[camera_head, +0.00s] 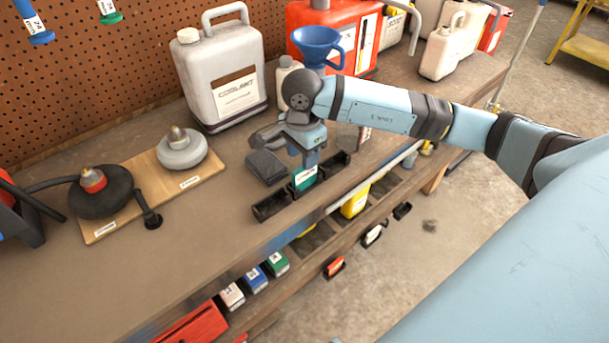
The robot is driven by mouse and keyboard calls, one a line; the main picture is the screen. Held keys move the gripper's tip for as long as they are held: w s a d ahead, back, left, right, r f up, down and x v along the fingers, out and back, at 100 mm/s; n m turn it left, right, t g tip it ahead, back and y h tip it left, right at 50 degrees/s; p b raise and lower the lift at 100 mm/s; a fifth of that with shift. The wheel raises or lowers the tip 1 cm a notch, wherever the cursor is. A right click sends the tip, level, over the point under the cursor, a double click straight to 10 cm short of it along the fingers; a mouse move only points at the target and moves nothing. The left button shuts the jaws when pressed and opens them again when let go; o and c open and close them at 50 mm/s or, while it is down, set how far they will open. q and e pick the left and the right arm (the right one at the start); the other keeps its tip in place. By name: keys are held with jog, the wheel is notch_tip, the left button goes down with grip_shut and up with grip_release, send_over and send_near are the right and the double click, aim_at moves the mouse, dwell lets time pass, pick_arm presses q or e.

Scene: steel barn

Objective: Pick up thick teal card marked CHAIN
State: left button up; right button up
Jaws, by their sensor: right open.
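A teal card (304,180) with a pale label stands upright in a long black slotted tray (268,209) near the front edge of the workbench. The lettering on it is too small to read. My right gripper (309,162) points down right over the card, its fingers at the card's upper edge. It is open; whether the fingers straddle or touch the card I cannot tell. The gripper and wrist hide the card's top and part of the tray. My left gripper is not in view.
A dark grey block (265,166) lies just left of the tray. A coolant can (222,75), a small pale bottle (287,80) and a blue funnel (317,45) stand behind. A wooden board (150,203) with a round weight lies left. The bench's front left is clear.

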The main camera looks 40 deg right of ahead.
aim_at(301, 178)
jog(key=f, duration=0.4)
jog(key=shift+s+d+f, duration=0.1)
jog(key=shift+d+f, duration=0.1)
jog(key=shift+f, duration=0.15)
grip_shut()
jog(key=shift+r, duration=0.15)
